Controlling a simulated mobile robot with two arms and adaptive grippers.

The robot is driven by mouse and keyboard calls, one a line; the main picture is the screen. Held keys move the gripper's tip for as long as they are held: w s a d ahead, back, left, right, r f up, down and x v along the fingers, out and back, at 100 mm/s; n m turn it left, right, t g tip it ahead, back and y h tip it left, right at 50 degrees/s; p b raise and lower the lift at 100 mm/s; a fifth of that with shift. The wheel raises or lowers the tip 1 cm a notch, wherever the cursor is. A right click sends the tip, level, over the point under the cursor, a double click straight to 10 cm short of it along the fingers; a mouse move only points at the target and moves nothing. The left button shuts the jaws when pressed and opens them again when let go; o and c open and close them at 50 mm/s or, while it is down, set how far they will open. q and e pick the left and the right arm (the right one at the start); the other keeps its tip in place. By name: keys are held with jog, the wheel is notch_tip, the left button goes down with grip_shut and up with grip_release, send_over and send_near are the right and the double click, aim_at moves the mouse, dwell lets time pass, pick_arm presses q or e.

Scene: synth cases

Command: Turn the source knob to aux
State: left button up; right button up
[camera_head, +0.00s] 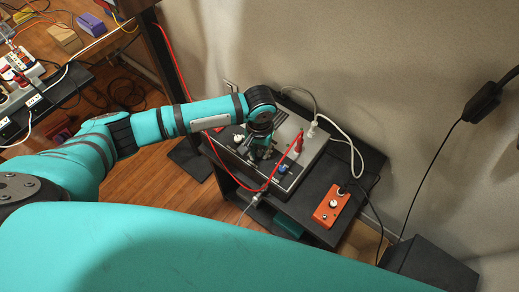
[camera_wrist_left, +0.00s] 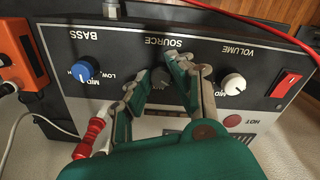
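The source knob (camera_wrist_left: 160,77) is dark and sits on the black front panel (camera_wrist_left: 125,45) of a grey device, under the upside-down SOURCE label. In the left wrist view my left gripper (camera_wrist_left: 160,72) has one finger on each side of the knob, close against it. The fingers partly cover the knob, and its pointer and position marks cannot be read. In the head view the left gripper (camera_head: 262,152) reaches down over the front of the device (camera_head: 312,146) and hides the knob. My right gripper is not in view.
A blue bass knob (camera_wrist_left: 84,70) and a white volume knob (camera_wrist_left: 233,83) flank the source knob. A red switch (camera_wrist_left: 287,83) is beyond. A red cable (camera_head: 268,180) passes close to the gripper. An orange box (camera_head: 331,205) stands on the black stand (camera_head: 362,160).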

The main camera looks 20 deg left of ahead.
pick_arm(q)
grip_shut()
jog(key=shift+r+m+p, duration=0.2)
jog(key=shift+m+p, duration=0.3)
jog(key=shift+p, duration=0.4)
jog(key=m+p, duration=0.6)
jog(key=m, duration=0.1)
jog(key=shift+a+m, duration=0.1)
jog(key=shift+m, duration=0.2)
jog(key=shift+f+m+p, duration=0.15)
jog(key=shift+m+p, duration=0.7)
jog(key=shift+m, duration=0.65)
